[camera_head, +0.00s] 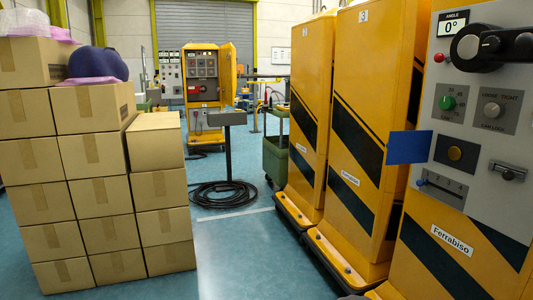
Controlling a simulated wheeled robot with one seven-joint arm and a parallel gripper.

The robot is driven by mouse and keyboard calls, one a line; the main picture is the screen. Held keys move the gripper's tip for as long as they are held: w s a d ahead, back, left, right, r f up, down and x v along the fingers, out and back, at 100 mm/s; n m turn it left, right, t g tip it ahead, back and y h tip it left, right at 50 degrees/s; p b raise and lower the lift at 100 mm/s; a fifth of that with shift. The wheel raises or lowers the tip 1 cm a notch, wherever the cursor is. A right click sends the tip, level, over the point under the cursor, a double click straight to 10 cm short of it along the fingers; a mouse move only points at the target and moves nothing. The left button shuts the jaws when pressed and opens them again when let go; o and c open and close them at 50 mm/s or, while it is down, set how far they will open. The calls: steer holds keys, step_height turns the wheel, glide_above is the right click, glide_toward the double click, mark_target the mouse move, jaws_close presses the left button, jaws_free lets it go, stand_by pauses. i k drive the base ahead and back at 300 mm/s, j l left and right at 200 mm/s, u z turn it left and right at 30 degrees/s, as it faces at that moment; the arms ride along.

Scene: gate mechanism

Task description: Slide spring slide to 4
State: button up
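The yellow gate machine (430,232) labelled Ferrabiso stands at the right edge, with a grey control panel on it. Low on the panel is a slide plate (447,189) with a line of scale marks, which appears to be the spring slide. Its small blue knob (421,182) sits at the left end of the plate. The scale figures are too small to read. My gripper is not in view.
The panel also has a black crank (468,46), an angle display (453,24) reading 0°, a green knob (447,102), a lock knob (491,109) and a brass button (455,153). A blue plate (409,147) sticks out left. Stacked boxes (97,151) stand left; the middle floor is clear.

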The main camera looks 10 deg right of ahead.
mark_target(419, 182)
steer(key=z, duration=1.65)
